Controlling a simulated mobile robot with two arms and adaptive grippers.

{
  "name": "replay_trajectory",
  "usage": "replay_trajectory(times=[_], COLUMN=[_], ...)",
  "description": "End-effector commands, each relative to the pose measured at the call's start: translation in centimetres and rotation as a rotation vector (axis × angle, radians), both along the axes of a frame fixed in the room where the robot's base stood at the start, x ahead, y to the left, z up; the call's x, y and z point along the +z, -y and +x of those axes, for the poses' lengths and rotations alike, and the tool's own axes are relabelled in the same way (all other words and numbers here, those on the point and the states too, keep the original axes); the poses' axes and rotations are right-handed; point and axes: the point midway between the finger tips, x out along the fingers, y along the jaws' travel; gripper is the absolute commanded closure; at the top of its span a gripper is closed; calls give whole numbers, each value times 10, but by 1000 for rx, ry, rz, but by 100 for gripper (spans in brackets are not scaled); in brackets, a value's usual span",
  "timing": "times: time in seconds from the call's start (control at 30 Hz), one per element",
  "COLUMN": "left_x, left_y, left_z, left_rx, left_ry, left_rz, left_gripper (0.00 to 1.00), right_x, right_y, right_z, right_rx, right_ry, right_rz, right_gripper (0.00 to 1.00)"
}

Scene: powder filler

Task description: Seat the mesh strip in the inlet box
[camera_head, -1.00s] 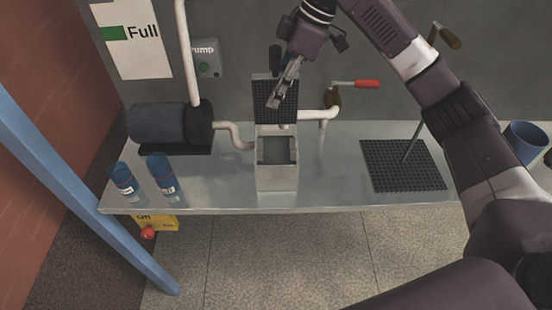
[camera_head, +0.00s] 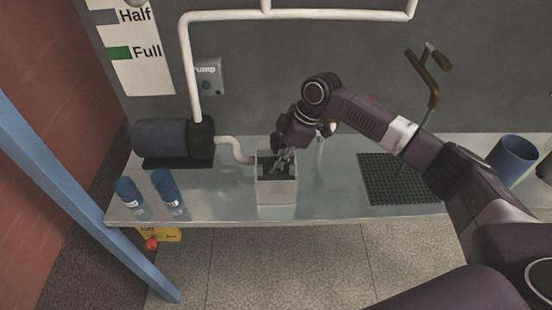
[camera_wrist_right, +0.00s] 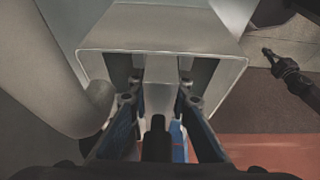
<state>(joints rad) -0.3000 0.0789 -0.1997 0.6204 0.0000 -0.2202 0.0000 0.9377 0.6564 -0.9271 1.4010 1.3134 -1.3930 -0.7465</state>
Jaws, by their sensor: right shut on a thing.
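The inlet box (camera_head: 277,192) is a pale, open-topped box at the middle of the metal table. My right gripper (camera_head: 284,162) reaches down into its opening from above and behind. In the right wrist view, the fingers (camera_wrist_right: 160,90) are in front of the box's pale rim (camera_wrist_right: 165,52); I cannot tell how deep the strip sits.
A dark motor (camera_head: 165,138) with a white pipe (camera_head: 235,150) stands left of the box. Two blue jars (camera_head: 168,190) stand at the table's left. A black grid mat (camera_head: 375,182) lies to the right, and a blue cup (camera_head: 512,158) stands at the far right.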

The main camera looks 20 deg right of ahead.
Motion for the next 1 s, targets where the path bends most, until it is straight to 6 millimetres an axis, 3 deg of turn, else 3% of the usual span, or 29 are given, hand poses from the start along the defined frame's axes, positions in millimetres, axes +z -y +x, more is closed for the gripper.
replay_trajectory(times=[0.37,0.4,0.57,0.83,1.0], left_x=[0,0,0,-1,-14], left_y=[0,0,0,0,-1], left_z=[0,0,0,0,0], left_rx=[0,0,0,-1,-1], left_ry=[0,0,0,0,-1], left_rz=[0,0,0,0,1], left_gripper=[100,100,100,100,100], right_x=[-5,-6,-5,-6,-9], right_y=[-1,0,0,0,0], right_z=[0,0,0,0,1], right_rx=[1,0,1,1,1], right_ry=[0,-1,-1,0,2], right_rz=[1,1,0,0,-2], right_gripper=[100,81,64,64,64])
